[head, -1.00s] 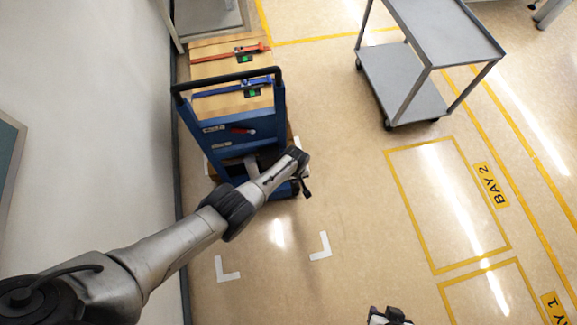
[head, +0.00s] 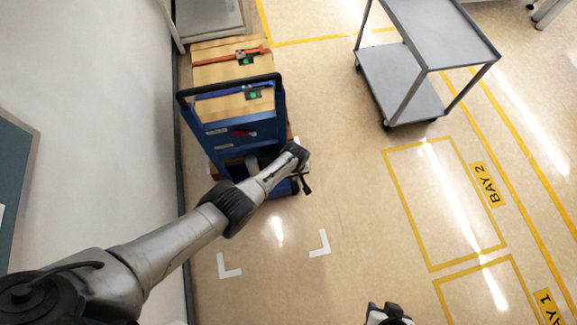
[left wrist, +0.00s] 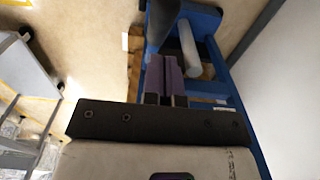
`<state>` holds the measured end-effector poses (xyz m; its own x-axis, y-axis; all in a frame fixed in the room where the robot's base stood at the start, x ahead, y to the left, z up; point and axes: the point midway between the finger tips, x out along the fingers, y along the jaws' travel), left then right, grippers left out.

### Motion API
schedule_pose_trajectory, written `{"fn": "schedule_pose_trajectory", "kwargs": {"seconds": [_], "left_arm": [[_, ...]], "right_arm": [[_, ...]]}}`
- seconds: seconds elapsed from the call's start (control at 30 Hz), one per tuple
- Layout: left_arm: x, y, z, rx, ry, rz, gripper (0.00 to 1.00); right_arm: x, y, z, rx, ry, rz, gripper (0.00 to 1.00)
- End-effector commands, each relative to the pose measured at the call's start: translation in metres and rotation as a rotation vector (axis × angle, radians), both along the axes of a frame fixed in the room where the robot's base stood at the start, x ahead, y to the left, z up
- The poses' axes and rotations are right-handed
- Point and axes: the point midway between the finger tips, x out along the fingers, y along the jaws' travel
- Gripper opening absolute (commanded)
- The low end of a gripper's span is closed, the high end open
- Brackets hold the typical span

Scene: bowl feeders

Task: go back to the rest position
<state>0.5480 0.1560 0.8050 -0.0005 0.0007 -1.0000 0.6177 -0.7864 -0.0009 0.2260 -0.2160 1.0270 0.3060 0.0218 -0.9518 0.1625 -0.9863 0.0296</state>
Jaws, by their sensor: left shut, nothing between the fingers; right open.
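My left arm reaches in from the left in the head view, and its wrist end (head: 290,160) is over the front of a blue trolley (head: 235,135). In the left wrist view my left gripper (left wrist: 166,70) has its fingers together with nothing between them. Blue trolley parts (left wrist: 207,22) show close beyond the fingers; I cannot tell whether they touch. My right gripper (head: 388,313) is at the bottom edge of the head view, cut off by the frame. It is open, with bare floor around it.
The trolley carries cardboard boxes (head: 220,72) with an orange strap (head: 222,57) and a blue strap. A wall (head: 95,90) runs along the left. A grey cart (head: 440,40) stands at the upper right. Floor around the white corner marks (head: 321,245) and BAY 2 (head: 487,185) is clear.

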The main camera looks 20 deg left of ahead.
Motion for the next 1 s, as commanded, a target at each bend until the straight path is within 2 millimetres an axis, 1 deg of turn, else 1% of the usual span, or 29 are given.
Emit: {"fn": "schedule_pose_trajectory", "kwargs": {"seconds": [0.03,0.07,0.67,0.77,0.87,0.97,1.0], "left_arm": [[0.0,0.0,0.006,-0.001,0.001,0.0,0.0],[-0.001,0.0,0.007,-0.001,0.001,0.0,0.0],[0.0,0.0,0.005,-0.001,0.001,-0.008,0.0],[0.0,0.0,0.005,0.0,0.002,-0.055,0.0],[-0.005,0.001,0.005,0.003,0.028,-0.145,0.0],[-0.013,0.003,0.006,0.01,0.082,-0.272,0.0],[-0.008,0.002,0.013,0.011,0.084,-0.332,0.0]], "right_arm": [[0.0,0.0,0.007,-0.001,0.0,0.001,0.43],[0.0,-0.001,0.007,-0.001,-0.001,0.002,0.43],[0.0,-0.002,0.005,-0.008,0.0,0.006,0.43],[0.0,-0.002,0.005,-0.007,0.0,0.004,0.43],[0.0,-0.001,0.005,-0.004,0.0,0.003,0.43],[0.0,-0.001,0.005,-0.002,0.0,0.002,0.43],[0.0,0.0,0.005,-0.001,0.0,0.001,0.43]]}}
